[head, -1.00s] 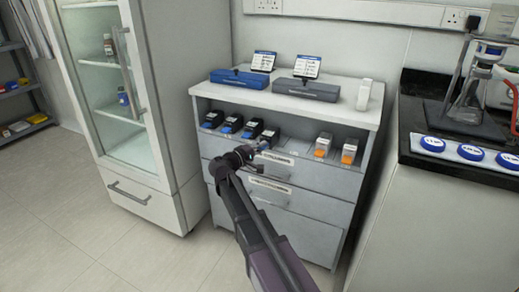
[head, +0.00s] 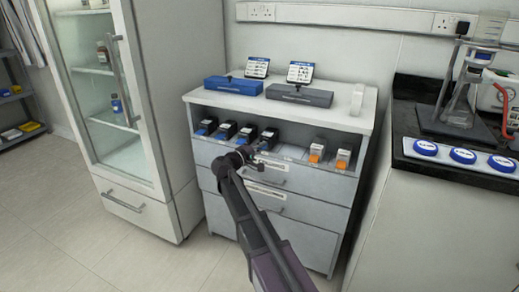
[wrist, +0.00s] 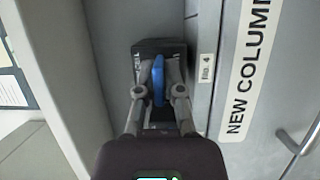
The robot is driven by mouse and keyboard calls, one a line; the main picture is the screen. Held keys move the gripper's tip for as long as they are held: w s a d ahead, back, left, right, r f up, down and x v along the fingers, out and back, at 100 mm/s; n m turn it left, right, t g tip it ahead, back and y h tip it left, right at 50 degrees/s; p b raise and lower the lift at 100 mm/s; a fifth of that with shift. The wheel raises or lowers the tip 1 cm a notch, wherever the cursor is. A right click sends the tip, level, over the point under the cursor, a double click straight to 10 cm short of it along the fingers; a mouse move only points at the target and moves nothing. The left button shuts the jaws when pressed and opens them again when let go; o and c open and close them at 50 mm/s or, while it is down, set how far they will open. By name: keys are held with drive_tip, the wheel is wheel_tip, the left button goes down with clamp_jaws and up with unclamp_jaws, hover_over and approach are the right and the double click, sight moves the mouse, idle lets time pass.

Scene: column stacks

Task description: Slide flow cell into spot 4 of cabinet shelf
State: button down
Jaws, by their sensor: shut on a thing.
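The flow cell is a black box (wrist: 150,48) with a blue grip tab (wrist: 158,80) on its front, seen in the wrist view. My gripper (wrist: 159,88) is shut on the blue tab, one finger on each side. The box sits in the shelf opening beside a "No. 4" label (wrist: 207,67). Its rear is hidden, so I cannot tell its exact depth. In the head view my gripper (head: 261,151) is at the front of the cabinet shelf (head: 292,154), in line with the fourth black cell (head: 268,138) from the left.
Several black cells with blue tabs (head: 226,131) stand to the left. Two orange-fronted cells (head: 316,150) stand to the right, past a gap. A drawer handle (head: 264,178) lies just below my gripper. Blue (head: 233,85) and grey (head: 299,95) cases sit on top.

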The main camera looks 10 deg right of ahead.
drive_tip(key=shift+f, duration=0.4)
drive_tip(key=c, duration=0.7)
unclamp_jaws()
drive_tip(key=shift+a, duration=0.1)
drive_tip(key=v, duration=0.7)
drive_tip(key=shift+s+a, duration=0.15)
drive_tip(key=shift+a, duration=0.05)
drive_tip(key=shift+d, duration=0.1)
